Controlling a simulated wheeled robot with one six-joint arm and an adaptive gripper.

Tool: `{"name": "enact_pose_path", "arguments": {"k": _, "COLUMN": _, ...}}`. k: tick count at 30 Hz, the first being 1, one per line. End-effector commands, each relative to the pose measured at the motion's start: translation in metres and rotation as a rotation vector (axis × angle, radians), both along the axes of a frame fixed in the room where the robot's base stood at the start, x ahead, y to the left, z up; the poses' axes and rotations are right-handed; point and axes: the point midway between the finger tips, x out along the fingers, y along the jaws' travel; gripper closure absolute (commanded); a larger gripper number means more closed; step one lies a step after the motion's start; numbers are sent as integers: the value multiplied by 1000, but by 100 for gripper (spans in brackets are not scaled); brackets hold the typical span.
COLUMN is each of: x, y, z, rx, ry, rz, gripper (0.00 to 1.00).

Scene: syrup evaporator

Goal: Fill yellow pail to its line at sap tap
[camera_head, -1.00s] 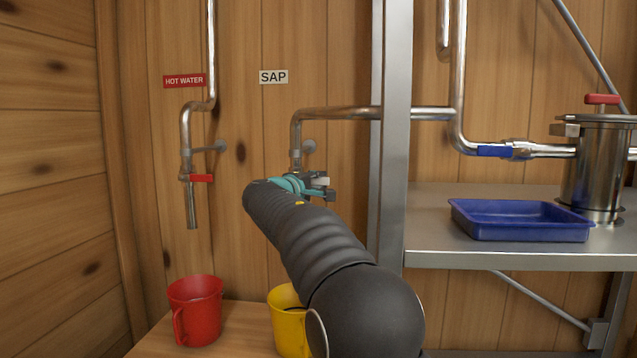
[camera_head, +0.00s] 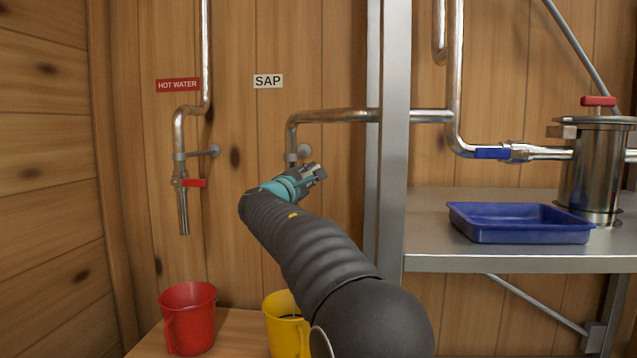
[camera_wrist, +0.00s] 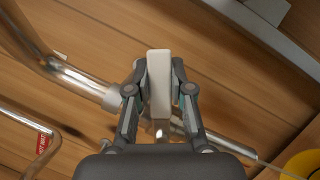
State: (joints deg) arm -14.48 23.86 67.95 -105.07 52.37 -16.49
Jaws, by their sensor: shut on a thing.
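My gripper (camera_head: 314,174) is at the sap tap, below the SAP sign (camera_head: 268,81). In the wrist view my gripper (camera_wrist: 160,85) is shut on the pale tap handle (camera_wrist: 160,68). My arm hides most of the tap in the head view. The tap's spout (camera_wrist: 212,143) points toward the yellow pail (camera_wrist: 299,164), with a thin pale streak beyond its end, apparently a stream. The yellow pail (camera_head: 284,336) stands upright on the wooden bench, partly behind my arm. A thin streak and a dark band show inside it; I cannot tell the level.
A red pail (camera_head: 189,318) stands to the left, beneath the hot water tap (camera_head: 194,183) with its red handle. A steel post (camera_head: 396,150) rises right of my gripper. A steel shelf (camera_head: 430,262) holds a blue tray (camera_head: 518,235) and a metal vessel (camera_head: 597,175).

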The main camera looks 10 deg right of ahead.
Motion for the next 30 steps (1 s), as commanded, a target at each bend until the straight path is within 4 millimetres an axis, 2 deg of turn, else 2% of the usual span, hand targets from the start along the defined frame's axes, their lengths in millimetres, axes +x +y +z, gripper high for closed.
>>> {"name": "enact_pose_path", "arguments": {"k": 6, "x": 2, "y": 6, "z": 9, "rx": -177, "ry": 52, "rz": -1, "gripper": 100}}
{"name": "enact_pose_path", "arguments": {"k": 15, "x": 4, "y": 13, "z": 18, "rx": -343, "ry": 103, "rz": 0, "gripper": 100}}
{"name": "enact_pose_path", "arguments": {"k": 30, "x": 5, "y": 17, "z": 21, "rx": -417, "ry": 126, "rz": 1, "gripper": 100}}
